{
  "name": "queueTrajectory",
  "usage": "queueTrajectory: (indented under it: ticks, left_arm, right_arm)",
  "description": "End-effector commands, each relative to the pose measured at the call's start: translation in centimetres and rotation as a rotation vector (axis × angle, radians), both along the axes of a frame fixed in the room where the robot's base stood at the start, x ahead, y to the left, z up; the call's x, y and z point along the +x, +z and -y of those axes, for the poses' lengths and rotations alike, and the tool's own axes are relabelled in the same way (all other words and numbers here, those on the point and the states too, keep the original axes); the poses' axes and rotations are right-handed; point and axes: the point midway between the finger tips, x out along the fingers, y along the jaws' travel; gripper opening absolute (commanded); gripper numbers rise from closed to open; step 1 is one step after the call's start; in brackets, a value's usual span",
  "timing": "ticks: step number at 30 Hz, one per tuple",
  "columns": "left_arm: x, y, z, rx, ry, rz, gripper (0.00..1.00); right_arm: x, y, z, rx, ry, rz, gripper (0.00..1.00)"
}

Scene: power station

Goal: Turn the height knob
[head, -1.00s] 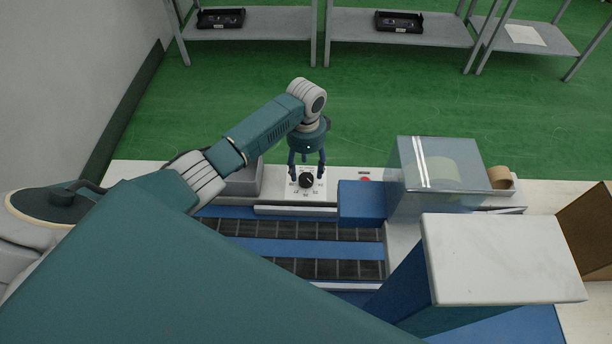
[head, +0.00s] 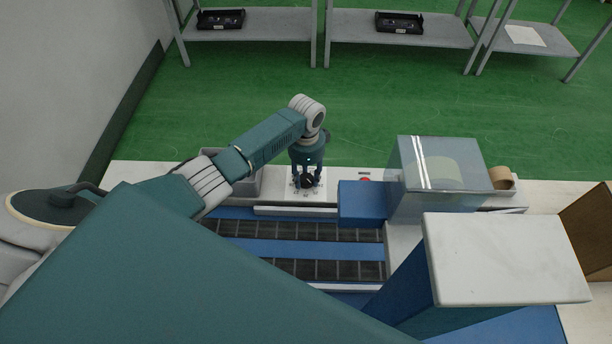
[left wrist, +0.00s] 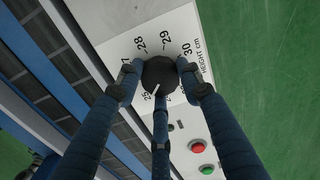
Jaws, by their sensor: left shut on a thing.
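The height knob (left wrist: 159,76) is a round black knob on a white panel, with a dial marked in numbers from about 25 to 30 and the words HEIGHT cm. Its white pointer line is near the 25 mark in the left wrist view. In the head view the knob (head: 308,181) shows dark between my fingers. My left gripper (head: 307,184) points down over it, its fingers closed around the knob's sides. The left wrist view shows the fingers of the left gripper (left wrist: 157,82) touching the knob. My right gripper is not in view.
A red button (left wrist: 197,146) and a green button (left wrist: 206,169) sit beside the dial. A conveyor with dark rollers (head: 300,269) and blue strips runs in front. A clear cover (head: 450,175) stands to the right. Shelves (head: 400,30) stand beyond the green floor.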

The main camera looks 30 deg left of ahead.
Motion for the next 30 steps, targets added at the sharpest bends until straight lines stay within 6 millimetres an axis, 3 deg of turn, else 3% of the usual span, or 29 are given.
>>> queueTrajectory:
  ticks: [4,11,12,14,24,30]
  left_arm:
    - [-0.1,0.3,-0.2,0.004,-0.04,-0.004,0.1]
    - [0.0,0.0,-0.2,0.004,-0.043,-0.001,0.1]
    - [0.0,0.0,-0.2,0.004,-0.043,-0.001,0.44]
    - [0.0,0.0,-0.2,0.004,-0.043,-0.001,0.55]
    - [0.0,0.3,-0.1,0.002,-0.043,0.0,0.55]
    - [0.1,3.2,-0.1,0.002,-0.044,0.003,0.55]
  right_arm:
    - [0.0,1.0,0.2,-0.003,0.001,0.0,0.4]
    - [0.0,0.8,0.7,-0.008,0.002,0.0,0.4]
    - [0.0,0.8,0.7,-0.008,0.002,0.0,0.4]
    - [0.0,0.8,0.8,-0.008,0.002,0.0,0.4]
    - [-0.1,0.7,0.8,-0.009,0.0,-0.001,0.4]
    - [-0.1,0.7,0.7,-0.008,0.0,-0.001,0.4]
